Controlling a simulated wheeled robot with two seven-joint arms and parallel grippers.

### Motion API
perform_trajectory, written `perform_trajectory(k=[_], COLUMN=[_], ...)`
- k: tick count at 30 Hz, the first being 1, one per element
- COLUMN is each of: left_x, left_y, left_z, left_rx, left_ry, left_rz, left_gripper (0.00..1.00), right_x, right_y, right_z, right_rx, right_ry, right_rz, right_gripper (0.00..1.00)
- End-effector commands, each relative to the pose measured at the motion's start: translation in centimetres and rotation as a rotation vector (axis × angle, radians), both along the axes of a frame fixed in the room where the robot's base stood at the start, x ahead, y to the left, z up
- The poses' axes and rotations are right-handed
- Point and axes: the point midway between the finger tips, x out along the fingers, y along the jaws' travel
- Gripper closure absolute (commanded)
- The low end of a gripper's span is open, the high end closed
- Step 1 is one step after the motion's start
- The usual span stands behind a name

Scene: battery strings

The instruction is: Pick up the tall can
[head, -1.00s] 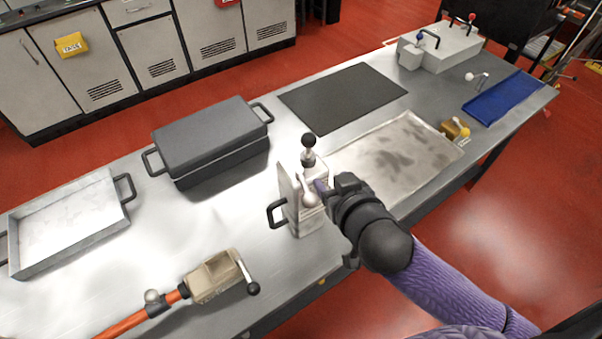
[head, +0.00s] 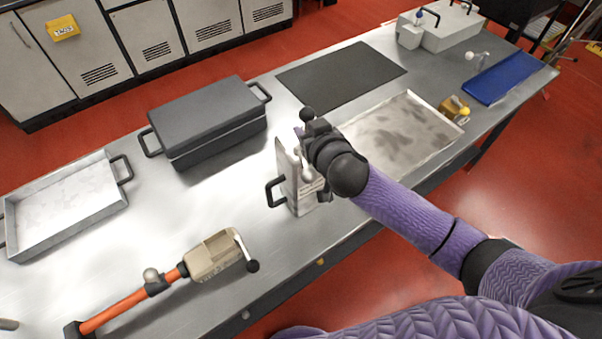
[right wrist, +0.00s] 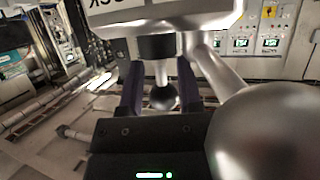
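The tall can (head: 294,184) is a pale metal box standing upright on the steel table in the head view. It has a black handle on its left side and a black ball knob (head: 307,114) on a stem on top. My right gripper (head: 303,135) is at the can's top and hides part of it. In the right wrist view, the purple fingers of my right gripper (right wrist: 163,86) stand apart on either side of the knob (right wrist: 163,98), with small gaps showing. Part of the can's body (right wrist: 165,14) fills the top edge there. My left gripper is not in view.
A dark lidded box (head: 207,115) and an open metal tray (head: 65,235) stand to the left. An orange-handled tool (head: 130,306) lies in front. A black mat (head: 340,76) and a stained flat tray (head: 440,147) lie behind and right. Bare table surrounds the can's left side.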

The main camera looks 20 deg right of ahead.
Motion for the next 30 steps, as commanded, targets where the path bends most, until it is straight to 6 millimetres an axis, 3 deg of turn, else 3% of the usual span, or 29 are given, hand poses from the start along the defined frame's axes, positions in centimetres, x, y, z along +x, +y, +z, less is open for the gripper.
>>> perform_trajectory(k=[1, 6, 30], left_x=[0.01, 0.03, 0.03], left_y=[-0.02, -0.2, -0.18], left_z=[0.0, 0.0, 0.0], left_rx=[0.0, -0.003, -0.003], left_ry=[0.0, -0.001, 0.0], left_rz=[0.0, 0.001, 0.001], left_gripper=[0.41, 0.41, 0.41], right_x=[-0.01, -0.02, -0.03], right_y=[-0.01, -0.01, 0.0], right_z=[0.0, 0.0, 0.0], right_rx=[0.0, 0.0, 0.0], right_ry=[0.0, 0.0, 0.0], right_rz=[0.0, 0.0, 0.0], right_gripper=[0.68, 1.0, 1.0])
